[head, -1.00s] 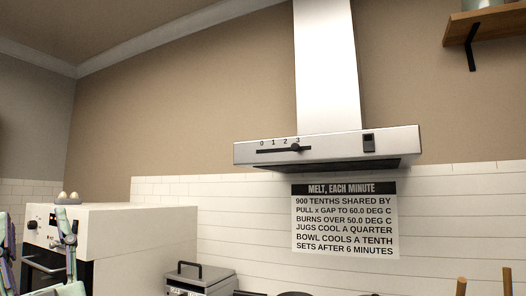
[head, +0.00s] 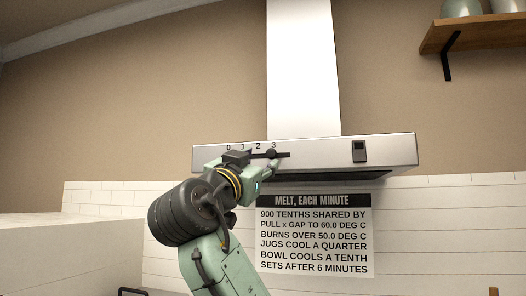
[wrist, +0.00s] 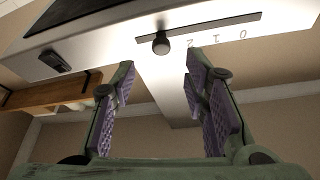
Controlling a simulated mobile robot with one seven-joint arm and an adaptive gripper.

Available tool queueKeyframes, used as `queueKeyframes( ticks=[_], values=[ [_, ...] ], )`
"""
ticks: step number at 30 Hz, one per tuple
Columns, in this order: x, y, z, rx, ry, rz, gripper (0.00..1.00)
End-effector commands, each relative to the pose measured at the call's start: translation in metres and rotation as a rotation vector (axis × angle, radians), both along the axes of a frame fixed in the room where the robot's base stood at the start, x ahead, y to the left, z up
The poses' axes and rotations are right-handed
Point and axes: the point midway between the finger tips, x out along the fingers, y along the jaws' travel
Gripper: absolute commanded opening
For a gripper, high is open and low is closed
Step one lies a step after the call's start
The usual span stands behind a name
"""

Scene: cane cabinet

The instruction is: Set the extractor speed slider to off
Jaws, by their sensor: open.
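The extractor hood (head: 390,150) has a front panel with a dark slider slot marked 0, 1, 2, 3. The slider knob (head: 271,153) stands at the 3 end. In the wrist view the hood is upside down, and the round black knob (wrist: 161,43) sits near the slot's left end, with 2, 1, 0 running off to the right. My gripper (wrist: 158,68) is open and empty. Its purple-padded fingers lie left and right of the knob in the picture, with the knob beyond the tips.
A black rocker switch (head: 359,151) is on the panel's right side. A printed sign (head: 315,235) hangs on the tiles below the hood. A wooden shelf (head: 480,32) with jars is at upper right. The wall left of the hood is clear.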

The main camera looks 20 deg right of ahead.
Motion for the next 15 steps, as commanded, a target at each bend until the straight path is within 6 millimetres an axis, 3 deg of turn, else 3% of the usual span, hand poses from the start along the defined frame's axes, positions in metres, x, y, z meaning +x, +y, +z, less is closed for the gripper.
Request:
queueKeyframes(
  ticks=[9, 15],
  values=[
    [0.042, -0.036, 0.026, -0.001, 0.003, -0.002, 0.41],
    [0.055, -0.046, 0.03, -0.002, 0.001, 0.0, 0.41]
  ],
)
